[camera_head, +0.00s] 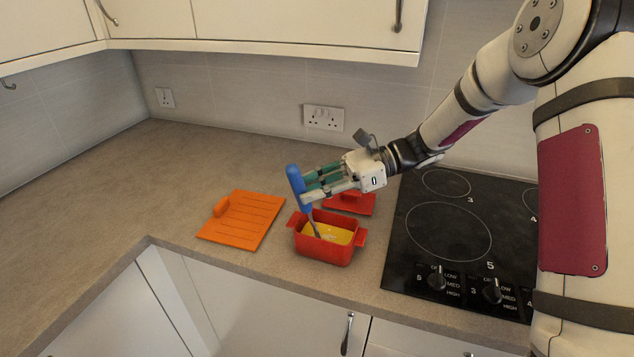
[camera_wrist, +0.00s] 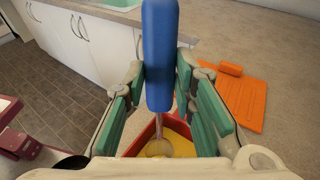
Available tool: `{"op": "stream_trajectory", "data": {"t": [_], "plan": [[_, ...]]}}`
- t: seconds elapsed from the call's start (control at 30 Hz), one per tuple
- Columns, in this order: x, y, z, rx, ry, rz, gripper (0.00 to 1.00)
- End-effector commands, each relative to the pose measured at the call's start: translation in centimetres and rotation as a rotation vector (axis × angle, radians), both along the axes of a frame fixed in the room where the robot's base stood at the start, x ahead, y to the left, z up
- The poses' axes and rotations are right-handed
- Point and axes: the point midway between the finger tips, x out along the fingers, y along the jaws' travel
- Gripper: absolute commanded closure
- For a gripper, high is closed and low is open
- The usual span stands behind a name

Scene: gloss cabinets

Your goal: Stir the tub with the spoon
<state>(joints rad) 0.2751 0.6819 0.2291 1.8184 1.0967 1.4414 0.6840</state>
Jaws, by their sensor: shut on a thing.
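The tub is a red rectangular dish (camera_head: 322,253) with side handles and yellow contents, on the counter left of the hob. It also shows in the wrist view (camera_wrist: 137,142), partly hidden behind my gripper. The spoon has a thick blue handle (camera_head: 295,179) and a grey metal stem. My gripper (camera_head: 307,186) is shut on the blue handle above the tub. The spoon is tilted, its lower end inside the tub at the yellow contents. In the wrist view the handle (camera_wrist: 160,55) stands between the green finger pads, and the spoon's bowl (camera_wrist: 158,147) shows over the yellow.
An orange ridged board (camera_head: 242,222) lies left of the tub. A red lid (camera_head: 350,203) lies just behind it. A black hob (camera_head: 455,225) with knobs is to the right. The counter's front edge is close in front; the left counter is clear.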

Motion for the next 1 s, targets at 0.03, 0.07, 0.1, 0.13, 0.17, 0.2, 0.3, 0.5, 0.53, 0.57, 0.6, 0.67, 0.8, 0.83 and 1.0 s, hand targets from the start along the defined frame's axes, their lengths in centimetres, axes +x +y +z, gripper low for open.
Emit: {"op": "stream_trajectory", "data": {"t": [0.03, 0.07, 0.1, 0.13, 0.17, 0.2, 0.3, 0.5, 0.53, 0.57, 0.6, 0.67, 0.8, 0.83, 1.0], "plan": [[-0.4, -0.5, 0.1, -0.001, 0.001, -0.004, 1.00], [-0.6, -0.7, 0.1, 0.000, 0.001, -0.004, 1.00], [-0.9, -0.9, 0.1, 0.000, 0.002, -0.005, 1.00], [-1.1, -1.0, 0.1, 0.000, 0.002, -0.004, 1.00], [-1.3, -1.2, 0.1, 0.000, 0.001, -0.003, 1.00], [-1.2, -1.6, 0.0, 0.001, 0.000, -0.004, 1.00], [-0.9, -2.5, -0.1, 0.000, 0.000, -0.004, 1.00], [0.4, -3.5, -0.3, 0.001, -0.002, -0.004, 1.00], [0.7, -3.6, -0.3, 0.000, -0.002, -0.004, 1.00], [0.9, -3.7, -0.3, 0.000, -0.002, -0.004, 1.00], [1.2, -3.8, -0.3, 0.000, -0.001, -0.003, 1.00], [1.6, -3.3, -0.2, 0.000, -0.001, -0.002, 1.00], [2.5, -2.6, -0.2, 0.000, 0.000, -0.001, 1.00], [2.2, -2.5, -0.1, 0.001, 0.002, -0.001, 1.00], [1.0, -2.1, 0.1, 0.000, 0.001, -0.002, 1.00]]}}
